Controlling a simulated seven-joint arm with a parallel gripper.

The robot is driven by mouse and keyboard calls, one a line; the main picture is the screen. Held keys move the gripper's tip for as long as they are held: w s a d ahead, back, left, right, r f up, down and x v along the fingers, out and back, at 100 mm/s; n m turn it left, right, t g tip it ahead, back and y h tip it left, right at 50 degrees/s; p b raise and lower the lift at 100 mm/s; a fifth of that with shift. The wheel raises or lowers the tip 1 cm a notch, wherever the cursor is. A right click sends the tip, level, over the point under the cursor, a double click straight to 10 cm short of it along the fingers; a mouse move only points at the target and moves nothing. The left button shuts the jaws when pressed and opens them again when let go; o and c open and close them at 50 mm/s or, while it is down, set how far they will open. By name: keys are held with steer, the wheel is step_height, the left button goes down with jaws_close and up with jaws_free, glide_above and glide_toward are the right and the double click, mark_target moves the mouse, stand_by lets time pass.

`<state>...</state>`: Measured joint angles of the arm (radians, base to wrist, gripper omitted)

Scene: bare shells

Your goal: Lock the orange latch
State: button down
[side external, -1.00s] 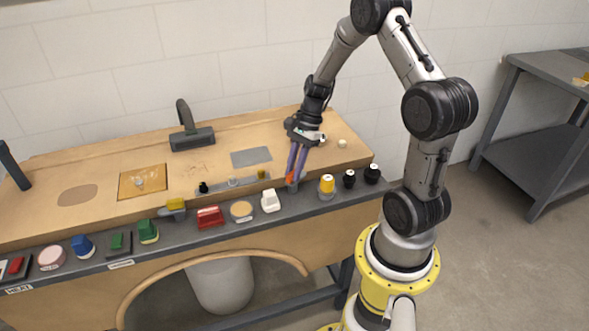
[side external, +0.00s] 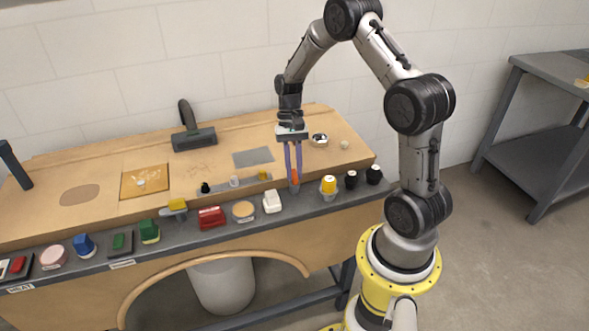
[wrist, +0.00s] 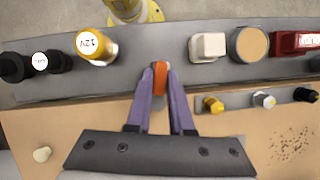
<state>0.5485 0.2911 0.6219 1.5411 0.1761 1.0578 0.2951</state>
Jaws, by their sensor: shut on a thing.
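The orange latch (side external: 294,176) is on the grey strip along the bench's front edge, between the white block and the yellow knob. It also shows in the wrist view (wrist: 160,79), at the top between the fingers. My gripper (side external: 294,171) points down at it with long purple fingers. In the wrist view, the fingertips (wrist: 160,72) are shut on the orange latch, one on each side. The latch's base is mostly hidden by the fingers.
A yellow knob (side external: 328,186) and black knobs (side external: 351,179) stand to the right. A white block (side external: 271,201), a tan disc (side external: 243,211) and a red block (side external: 211,217) stand to the left. A small panel of knobs (side external: 234,181) lies behind.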

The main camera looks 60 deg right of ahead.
steer(key=shift+n+h, duration=0.3)
steer(key=shift+n, duration=0.6)
steer(key=shift+g, duration=0.4)
steer(key=c, duration=0.8)
jaws_free()
steer(key=v, duration=1.4)
steer(key=shift+s+a, duration=0.1)
